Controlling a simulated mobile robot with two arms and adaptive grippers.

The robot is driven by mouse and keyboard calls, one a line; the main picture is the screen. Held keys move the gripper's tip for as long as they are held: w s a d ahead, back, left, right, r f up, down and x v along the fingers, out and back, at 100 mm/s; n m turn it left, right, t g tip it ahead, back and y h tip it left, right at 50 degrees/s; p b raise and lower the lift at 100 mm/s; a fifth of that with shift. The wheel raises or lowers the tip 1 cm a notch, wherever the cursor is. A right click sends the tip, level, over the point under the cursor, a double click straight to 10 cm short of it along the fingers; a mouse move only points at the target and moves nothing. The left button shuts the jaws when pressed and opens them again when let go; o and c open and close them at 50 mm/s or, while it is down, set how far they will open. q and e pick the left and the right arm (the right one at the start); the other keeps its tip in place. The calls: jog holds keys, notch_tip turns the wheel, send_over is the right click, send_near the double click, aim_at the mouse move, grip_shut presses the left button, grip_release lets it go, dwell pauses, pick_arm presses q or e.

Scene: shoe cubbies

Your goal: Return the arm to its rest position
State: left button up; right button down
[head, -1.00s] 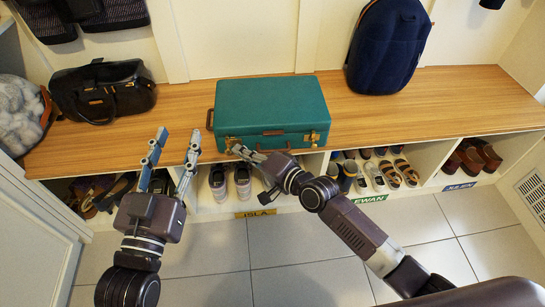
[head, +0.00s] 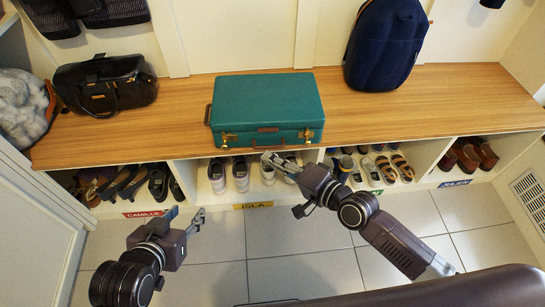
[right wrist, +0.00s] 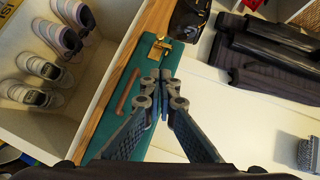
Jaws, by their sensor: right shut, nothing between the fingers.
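My left gripper (head: 186,214) is over the floor in front of the cubbies in the head view. Its two fingers stand apart, with nothing between them. My right gripper (head: 268,159) is in front of the bench, just below the teal suitcase (head: 266,103) and by the Isla cubby. Its fingertips meet with nothing between them, as the right wrist view (right wrist: 166,76) also shows. The suitcase lies closed on the bench, with its brass latches and handle toward me. In the right wrist view the suitcase (right wrist: 128,70) is partly behind the fingers.
The wooden bench (head: 190,95) holds a black handbag (head: 105,86) and a navy backpack (head: 386,45). Cubbies below hold several shoes, including white-and-grey sneakers (head: 241,174) and brown shoes (head: 485,151). The tiled floor (head: 300,245) is clear.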

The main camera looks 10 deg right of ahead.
pick_arm(q)
jog(key=shift+s+f, duration=0.15)
pick_arm(e)
jog(key=shift+s+d, duration=0.15)
